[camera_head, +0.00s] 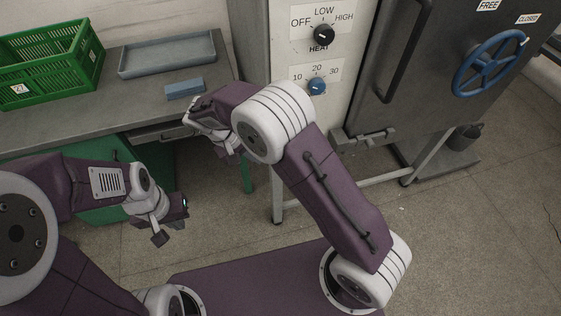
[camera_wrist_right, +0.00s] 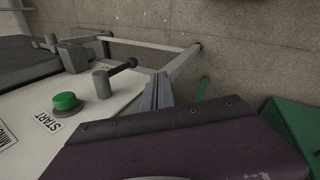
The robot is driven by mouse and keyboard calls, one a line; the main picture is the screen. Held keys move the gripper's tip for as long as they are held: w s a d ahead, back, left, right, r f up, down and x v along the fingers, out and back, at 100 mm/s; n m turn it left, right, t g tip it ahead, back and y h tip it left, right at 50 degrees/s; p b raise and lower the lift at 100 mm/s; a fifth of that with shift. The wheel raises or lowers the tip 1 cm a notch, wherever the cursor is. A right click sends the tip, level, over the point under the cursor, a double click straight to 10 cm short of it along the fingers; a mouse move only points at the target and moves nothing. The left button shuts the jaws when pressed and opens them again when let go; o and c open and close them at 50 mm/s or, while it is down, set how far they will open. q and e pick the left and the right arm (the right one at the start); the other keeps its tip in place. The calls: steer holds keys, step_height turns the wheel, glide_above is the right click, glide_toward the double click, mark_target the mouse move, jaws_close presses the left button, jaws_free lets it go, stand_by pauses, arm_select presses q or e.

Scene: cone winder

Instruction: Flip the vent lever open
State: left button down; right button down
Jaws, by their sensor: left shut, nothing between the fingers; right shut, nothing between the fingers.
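In the right wrist view, a lever with a thin dark rod and a black knob (camera_wrist_right: 132,63) sticks out from a grey round post (camera_wrist_right: 102,84) on a pale panel. It looks like the vent lever, but I see no vent label on it. My right gripper (camera_wrist_right: 158,80) is shut and empty, with its fingertips close to the knob in the picture; I cannot tell if they touch. In the head view my right arm hides the lower panel and the lever. My left gripper (camera_head: 172,220) is shut and empty, low over the floor at left.
A green START button (camera_wrist_right: 65,101) sits beside the post. The machine panel carries a black HEAT knob (camera_head: 324,35) and a blue dial (camera_head: 317,86). A dark door with a blue handwheel (camera_head: 490,63) stands right. A bench holds a green crate (camera_head: 50,62) and grey tray (camera_head: 167,54).

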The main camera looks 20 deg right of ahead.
steer(key=w+d+f+b, duration=0.1)
steer(key=d+f, duration=0.7)
steer(key=shift+w+d, duration=0.15)
steer(key=shift+w, duration=0.2)
steer(key=shift+d+f+b, duration=0.1)
steer(key=shift+b, duration=0.2)
